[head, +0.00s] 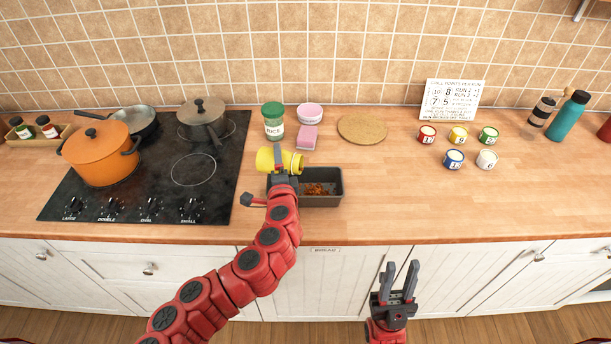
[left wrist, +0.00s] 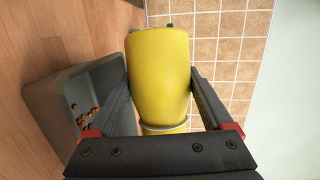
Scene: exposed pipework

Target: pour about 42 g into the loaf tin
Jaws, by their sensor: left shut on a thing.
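The loaf tin (head: 331,199) is dark grey and stands on the counter right of the stove. Small orange-brown pieces (head: 316,189) lie on its floor; they also show in the left wrist view (left wrist: 86,115). My left gripper (head: 281,165) is shut on a yellow container (head: 265,160), held tilted onto its side above the left part of the tin. In the left wrist view the yellow container (left wrist: 160,75) sits between both fingers, with the tin (left wrist: 50,95) beside it. The container's contents are hidden. My right gripper (head: 400,276) is open and empty in front of the counter.
A green-lidded jar (head: 273,121), a pink sponge (head: 308,138) and a round cork mat (head: 362,129) stand behind the tin. An orange pot (head: 98,155) is on the stove at left. Several small numbered tins (head: 454,158) stand at right. The counter right of the tin is clear.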

